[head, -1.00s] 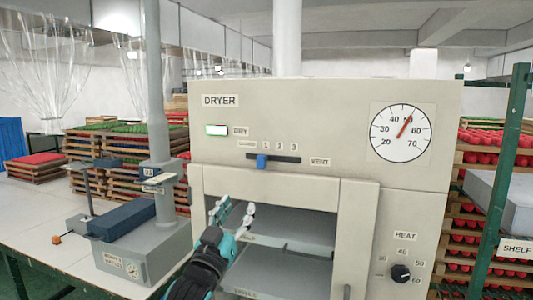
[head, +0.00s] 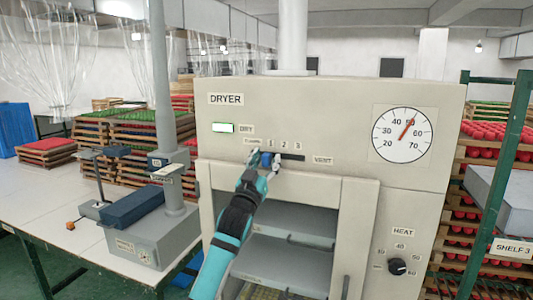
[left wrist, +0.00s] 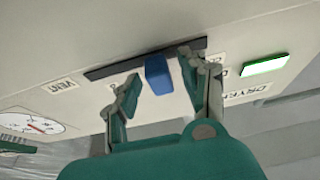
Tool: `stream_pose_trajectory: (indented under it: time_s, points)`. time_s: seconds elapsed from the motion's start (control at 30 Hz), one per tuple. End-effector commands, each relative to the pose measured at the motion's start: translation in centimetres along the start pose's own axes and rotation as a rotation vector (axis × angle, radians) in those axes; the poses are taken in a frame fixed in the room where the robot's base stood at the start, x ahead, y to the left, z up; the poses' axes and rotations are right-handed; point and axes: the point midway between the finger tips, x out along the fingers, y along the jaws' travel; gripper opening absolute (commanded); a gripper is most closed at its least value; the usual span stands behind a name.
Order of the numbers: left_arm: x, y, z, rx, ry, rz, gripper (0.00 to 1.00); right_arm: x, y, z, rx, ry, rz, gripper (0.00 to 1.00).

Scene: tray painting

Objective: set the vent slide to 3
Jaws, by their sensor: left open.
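The vent slide's blue knob (head: 266,159) sits in a dark horizontal slot (head: 293,157) on the dryer front, close below the 1 mark and left of 2 and 3. My left gripper (head: 266,164) is open, with one finger on each side of the knob. The left wrist view shows the blue knob (left wrist: 158,74) between the spread fingers of the gripper (left wrist: 160,68), with a gap to the finger at left; contact with the finger at right is unclear. My right gripper is not in view.
The dryer (head: 330,100) has a lit DRY lamp (head: 223,128), a dial (head: 403,134) and a HEAT knob (head: 397,267). Its open chamber (head: 290,228) lies below the slot. A table with a grey device (head: 150,240) stands at left, a green rack (head: 494,190) at right.

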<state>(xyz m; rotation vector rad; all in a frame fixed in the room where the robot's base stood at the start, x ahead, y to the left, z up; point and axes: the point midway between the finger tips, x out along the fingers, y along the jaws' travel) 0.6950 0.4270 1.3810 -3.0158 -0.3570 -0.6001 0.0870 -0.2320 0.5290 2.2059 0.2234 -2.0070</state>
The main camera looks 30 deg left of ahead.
Motion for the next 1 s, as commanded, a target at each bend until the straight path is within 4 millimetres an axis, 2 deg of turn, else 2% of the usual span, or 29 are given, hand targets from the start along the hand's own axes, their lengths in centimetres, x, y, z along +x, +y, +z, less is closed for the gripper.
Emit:
stream_pose_trajectory:
  time_s: [0.13,0.4,0.73,1.0]
  points:
    - [0.87,-0.03,-0.04,0.0,0.0,0.0,0.44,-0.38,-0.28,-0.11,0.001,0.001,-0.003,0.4]
    - [0.92,-0.01,0.04,0.001,0.0,0.0,0.44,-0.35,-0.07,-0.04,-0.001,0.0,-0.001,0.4]
    - [0.9,-0.02,0.05,0.001,0.0,0.0,0.01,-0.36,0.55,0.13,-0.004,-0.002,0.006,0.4]
    - [0.89,-0.01,0.06,0.0,-0.001,0.0,0.0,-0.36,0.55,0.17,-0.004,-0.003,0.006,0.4]
